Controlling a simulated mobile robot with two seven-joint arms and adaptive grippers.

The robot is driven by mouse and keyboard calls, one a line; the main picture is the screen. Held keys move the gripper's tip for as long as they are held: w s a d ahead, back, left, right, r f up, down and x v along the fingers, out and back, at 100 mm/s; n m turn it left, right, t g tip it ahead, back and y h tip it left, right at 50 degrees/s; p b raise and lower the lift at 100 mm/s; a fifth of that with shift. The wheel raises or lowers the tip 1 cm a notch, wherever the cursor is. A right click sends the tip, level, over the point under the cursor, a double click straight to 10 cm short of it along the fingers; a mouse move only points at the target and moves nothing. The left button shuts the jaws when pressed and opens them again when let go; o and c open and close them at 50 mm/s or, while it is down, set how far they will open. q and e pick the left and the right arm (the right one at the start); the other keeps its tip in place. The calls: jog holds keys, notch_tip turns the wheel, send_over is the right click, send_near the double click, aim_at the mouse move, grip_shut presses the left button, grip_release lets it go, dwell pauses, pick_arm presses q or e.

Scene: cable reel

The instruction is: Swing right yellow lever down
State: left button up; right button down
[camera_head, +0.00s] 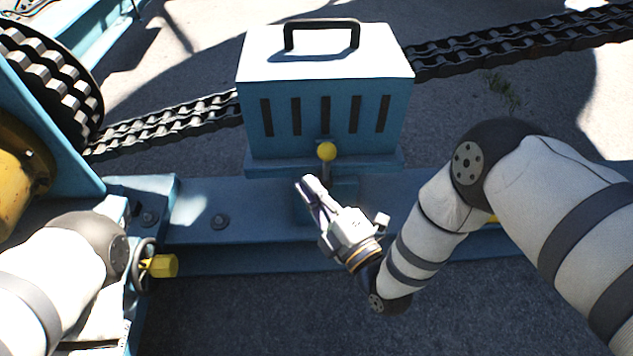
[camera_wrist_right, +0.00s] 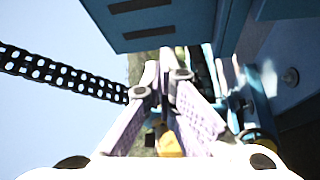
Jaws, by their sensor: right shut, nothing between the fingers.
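A lever with a yellow ball knob (camera_head: 326,151) stands upright in front of the blue box. My right gripper (camera_head: 308,186) is shut and empty, just below and left of that knob, apart from it in the picture. In the right wrist view the fingers (camera_wrist_right: 164,75) point ahead, and a yellow-orange piece (camera_wrist_right: 170,143) shows between their bases; I cannot tell which part it is. A small yellow part (camera_head: 491,218) shows at the right of the beam, mostly hidden behind my right arm. My left forearm shows at the lower left; its gripper is out of view.
A blue box (camera_head: 325,115) with slots and a black top handle stands on the blue beam (camera_head: 245,215). Chains (camera_head: 180,120) run behind it. A yellow knob (camera_head: 160,266) sits at the left. A sprocket wheel (camera_head: 55,80) is upper left. The ground in front is clear.

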aim_at(326, 166)
jog(key=f+b+x, duration=0.1)
jog(key=b+x, duration=0.1)
jog(key=x, duration=0.6)
jog(key=d, duration=0.4)
jog(key=shift+d, duration=0.15)
jog(key=shift+w, duration=0.1)
